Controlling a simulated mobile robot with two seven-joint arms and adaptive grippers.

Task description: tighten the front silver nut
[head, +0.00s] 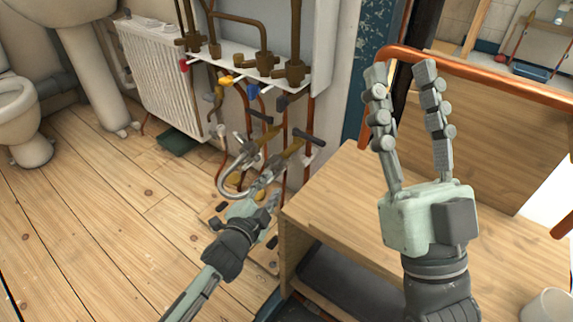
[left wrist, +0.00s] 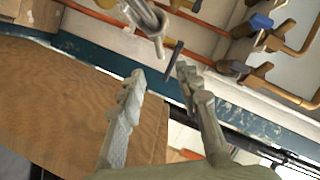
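A silver U-shaped pipe (head: 222,180) hangs among the copper pipes in the head view. Silver fittings (head: 245,156) sit near its upper end; which one is the front silver nut I cannot tell. In the left wrist view a silver tube with a collar (left wrist: 148,18) shows above my fingertips. My left gripper (head: 262,175) is close to the silver fittings in the head view, partly blending with them. In the left wrist view its fingers (left wrist: 160,75) are apart with nothing held between them. My right gripper (head: 400,72) is raised, open and empty, above the wooden bench.
The wooden bench (head: 335,205) stands right of the pipes. Valves with a yellow handle (head: 225,81) and a blue handle (head: 253,90) are above the silver pipe. A copper rail (head: 480,72) runs behind my right gripper. The wooden floor (head: 110,225) at left is clear.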

